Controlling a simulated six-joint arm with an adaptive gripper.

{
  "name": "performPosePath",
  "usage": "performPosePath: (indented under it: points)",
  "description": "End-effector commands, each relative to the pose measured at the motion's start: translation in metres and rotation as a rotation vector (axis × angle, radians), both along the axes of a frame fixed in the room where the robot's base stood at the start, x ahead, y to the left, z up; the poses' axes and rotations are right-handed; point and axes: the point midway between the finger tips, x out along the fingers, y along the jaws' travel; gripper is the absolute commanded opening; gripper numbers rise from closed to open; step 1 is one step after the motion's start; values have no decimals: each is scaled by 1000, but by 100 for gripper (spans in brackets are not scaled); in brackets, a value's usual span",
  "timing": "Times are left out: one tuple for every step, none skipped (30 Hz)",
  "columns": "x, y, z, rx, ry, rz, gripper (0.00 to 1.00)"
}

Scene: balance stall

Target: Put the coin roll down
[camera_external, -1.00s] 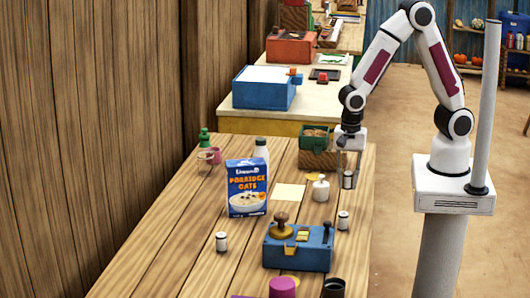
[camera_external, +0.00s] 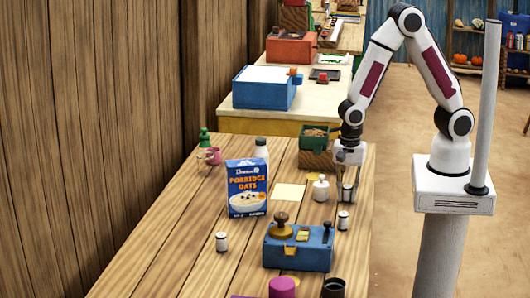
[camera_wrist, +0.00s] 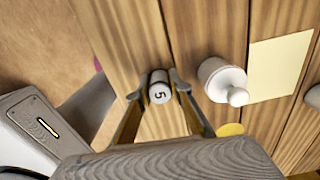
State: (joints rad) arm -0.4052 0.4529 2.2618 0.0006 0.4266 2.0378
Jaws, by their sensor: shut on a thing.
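My gripper (camera_external: 347,190) points down over the right side of the wooden table, near its edge. In the wrist view my gripper (camera_wrist: 160,88) is shut on a small grey-white coin roll (camera_wrist: 159,92) with a dark "5" on its end. The coin roll (camera_external: 347,193) is hard to make out in the outside view, low between the fingers and at or near the table top; I cannot tell if it touches. Two similar rolls stand on the table, one (camera_external: 343,221) just in front of my gripper and one (camera_external: 222,242) at the front left.
A white lidded pot (camera_external: 321,189) stands close left of my gripper, beside a cream sheet (camera_external: 289,194). A blue box with a knob (camera_external: 298,250) is in front. A porridge oats box (camera_external: 247,188) stands farther left. A green-topped scale (camera_external: 314,140) is behind.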

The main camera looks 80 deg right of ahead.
Motion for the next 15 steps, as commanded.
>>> performPosePath:
  points:
    - [0,0,0,0,0,0,0]
    - [0,0,0,0,0,0,0]
    - [0,0,0,0,0,0,0]
    - [0,0,0,0,0,0,0]
    - [0,0,-1,0,0,0,0]
    - [0,0,-2,0,0,0,0]
    - [0,0,-2,0,1,0,0]
    - [0,0,-3,0,1,0,0]
    - [0,0,-4,0,1,0,0]
    - [0,0,-4,0,1,0,0]
    - [0,0,-4,0,1,0,28]
    - [0,0,-4,0,1,0,37]
    - [0,0,-4,0,1,0,37]
    - [0,0,-4,0,1,0,37]
    - [0,0,-4,0,1,0,37]
